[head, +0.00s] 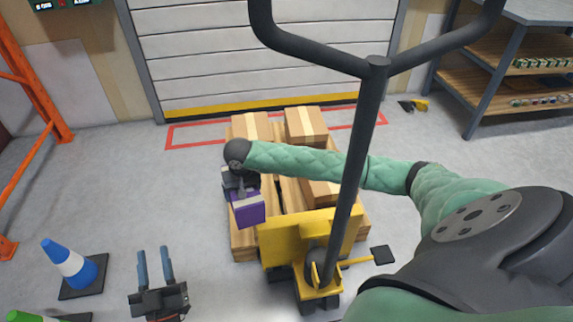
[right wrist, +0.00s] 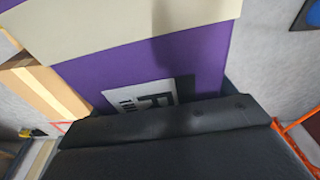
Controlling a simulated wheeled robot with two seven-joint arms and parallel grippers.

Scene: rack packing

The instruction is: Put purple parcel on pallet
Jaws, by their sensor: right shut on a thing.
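The purple parcel (head: 248,212) hangs from my right gripper (head: 240,190), over the front-left part of the wooden pallet (head: 243,243). In the right wrist view the purple parcel (right wrist: 207,62) fills much of the picture, with a pale band and a white label, against the dark gripper (right wrist: 165,125). I cannot tell whether its underside touches the pallet. My left gripper (head: 154,252) is open and empty at the lower left, its two fingers apart. My right arm hides part of the pallet.
Cardboard boxes (head: 306,126) stand on the pallet. A yellow pallet jack (head: 300,240) with a tall dark handle stands at its front. A blue and white cone (head: 68,262) is at left, orange rack posts (head: 40,100) beyond, and a shelf (head: 490,80) at right.

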